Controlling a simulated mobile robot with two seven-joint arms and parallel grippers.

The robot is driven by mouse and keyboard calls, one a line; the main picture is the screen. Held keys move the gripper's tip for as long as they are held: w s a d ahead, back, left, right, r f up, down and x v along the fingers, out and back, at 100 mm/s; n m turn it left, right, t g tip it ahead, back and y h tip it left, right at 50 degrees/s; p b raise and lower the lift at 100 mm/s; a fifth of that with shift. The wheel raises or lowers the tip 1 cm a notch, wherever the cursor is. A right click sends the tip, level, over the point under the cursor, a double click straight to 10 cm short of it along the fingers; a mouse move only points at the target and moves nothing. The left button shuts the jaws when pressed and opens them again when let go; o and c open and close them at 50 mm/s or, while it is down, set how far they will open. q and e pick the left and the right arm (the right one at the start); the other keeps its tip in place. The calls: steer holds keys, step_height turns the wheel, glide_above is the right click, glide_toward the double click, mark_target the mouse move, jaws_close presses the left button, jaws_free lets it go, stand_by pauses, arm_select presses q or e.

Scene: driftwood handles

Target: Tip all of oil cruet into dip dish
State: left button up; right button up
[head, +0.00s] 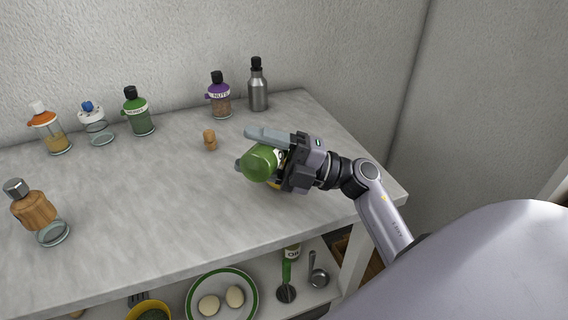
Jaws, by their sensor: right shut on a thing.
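My right gripper (270,153) is shut on a green rounded vessel (259,164), which looks like the oil cruet. It is held tilted above the right part of the marble counter, its end facing the camera. A bit of white label shows beside the fingers. A small yellowish edge (273,186) shows just under the vessel; it may be the dip dish, but the vessel and gripper hide most of it. I cannot see whether anything flows. A cork stopper (209,139) stands on the counter to the left. My left gripper is not in view.
Several jars stand along the wall, including a green-labelled one (140,115) and a purple one (220,97), with a steel bottle (258,88). A wooden bottle (34,208) is at left. A lower shelf holds a plate (195,300). The counter's middle is clear.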

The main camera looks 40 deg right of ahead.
steer(key=shift+w+d+r+m+t+p, duration=0.1)
steer(key=shift+r+m+t+p, duration=0.2)
steer(key=shift+m+p, duration=0.3)
